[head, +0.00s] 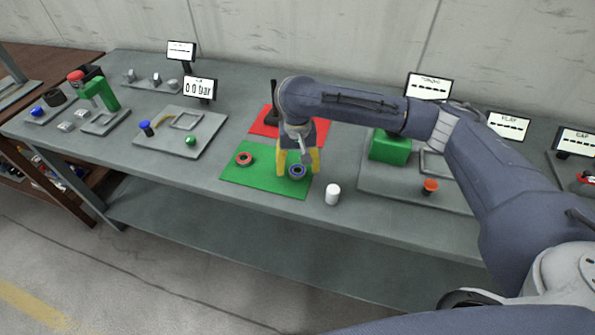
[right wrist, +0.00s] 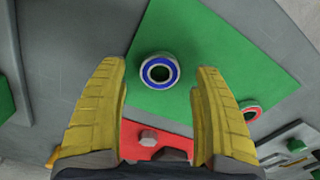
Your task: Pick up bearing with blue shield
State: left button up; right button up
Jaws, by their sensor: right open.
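The bearing with the blue shield (head: 297,170) lies on the green mat (head: 262,181) near its right side. It also shows in the right wrist view (right wrist: 160,70), flat on the mat, ahead of and between the fingers. A second bearing with a red shield (head: 244,159) lies on the left part of the mat, and it shows at the right in the wrist view (right wrist: 250,112). My right gripper (head: 298,170) is open, its yellow fingers pointing down over the blue-shield bearing, with nothing between them. My left gripper is not in view.
A red mat (head: 262,126) with a dark upright tool lies behind the green mat. A white cylinder (head: 333,194) stands just right of the green mat. A grey plate with a green block (head: 390,146) and an orange-topped part (head: 430,186) is farther right.

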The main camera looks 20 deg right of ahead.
jog(key=shift+f, duration=0.8)
jog(key=shift+c, duration=0.4)
jog(key=c, duration=1.3)
jog(key=shift+c, duration=0.2)
